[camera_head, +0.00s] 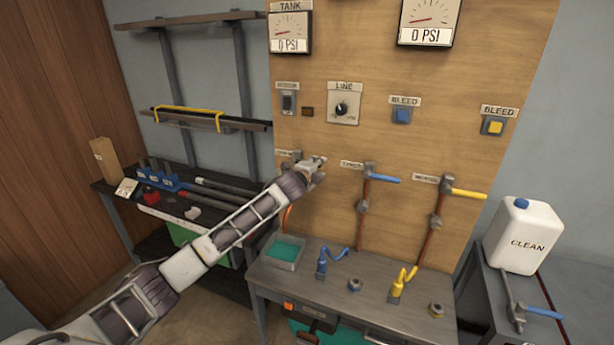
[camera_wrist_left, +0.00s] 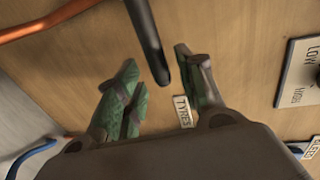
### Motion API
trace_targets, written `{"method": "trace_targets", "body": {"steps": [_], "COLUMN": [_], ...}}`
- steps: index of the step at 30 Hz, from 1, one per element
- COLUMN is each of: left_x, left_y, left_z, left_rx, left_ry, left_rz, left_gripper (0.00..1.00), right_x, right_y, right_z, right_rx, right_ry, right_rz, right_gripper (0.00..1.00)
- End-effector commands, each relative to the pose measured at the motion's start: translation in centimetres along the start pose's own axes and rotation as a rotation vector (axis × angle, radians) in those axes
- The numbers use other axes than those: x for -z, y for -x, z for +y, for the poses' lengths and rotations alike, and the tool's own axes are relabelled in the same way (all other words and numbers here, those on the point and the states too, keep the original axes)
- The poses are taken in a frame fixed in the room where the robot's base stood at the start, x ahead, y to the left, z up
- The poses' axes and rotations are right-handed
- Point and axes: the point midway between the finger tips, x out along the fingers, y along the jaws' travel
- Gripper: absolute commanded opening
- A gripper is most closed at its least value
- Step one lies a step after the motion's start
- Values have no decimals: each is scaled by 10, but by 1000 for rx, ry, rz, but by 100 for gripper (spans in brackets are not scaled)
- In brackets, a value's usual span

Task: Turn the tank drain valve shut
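My left gripper (camera_head: 317,170) is at the wooden panel, over the leftmost of three pipe valves, and hides most of that valve and its label. In the left wrist view the gripper (camera_wrist_left: 158,88) is open, with its green-padded fingers apart. A dark rounded lever (camera_wrist_left: 148,40) comes in from the top, and its end lies between the fingertips without visible grip; contact is unclear. A small label (camera_wrist_left: 183,112) beside it seems to read "TYRES". I cannot read any label naming the tank drain valve. My right gripper is not in view.
A blue-lever valve (camera_head: 385,179) and a yellow-lever valve (camera_head: 464,193) stand on copper pipes to the right. Above are a LINE knob (camera_head: 342,108) and BLEED buttons. A bench (camera_head: 330,285) below holds a teal-filled tray (camera_head: 285,252). A white CLEAN jug (camera_head: 524,235) stands right.

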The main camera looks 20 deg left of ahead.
Motion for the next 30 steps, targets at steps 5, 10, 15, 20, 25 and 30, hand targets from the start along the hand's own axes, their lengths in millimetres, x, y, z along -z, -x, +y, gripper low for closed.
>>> {"method": "trace_targets", "body": {"steps": [5, 10, 15, 20, 25, 30], "left_x": [0, 0, 0, 0, 1, 0], "left_y": [15, 30, 45, 60, 76, 90], "left_z": [0, 1, 1, 0, 1, 1], "left_rx": [0, -1, -1, 0, -1, -1], "left_ry": [-2, -2, -2, -3, -3, -3], "left_rz": [1, 0, 0, 1, 1, -1], "left_gripper": [38, 38, 38, 38, 38, 38], "right_x": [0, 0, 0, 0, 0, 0], "right_y": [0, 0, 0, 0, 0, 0], "right_z": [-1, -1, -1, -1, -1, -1], "right_rx": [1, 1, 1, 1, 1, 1], "right_ry": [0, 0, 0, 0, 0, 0], "right_rz": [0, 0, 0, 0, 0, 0], "right_gripper": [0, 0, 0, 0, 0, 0]}}
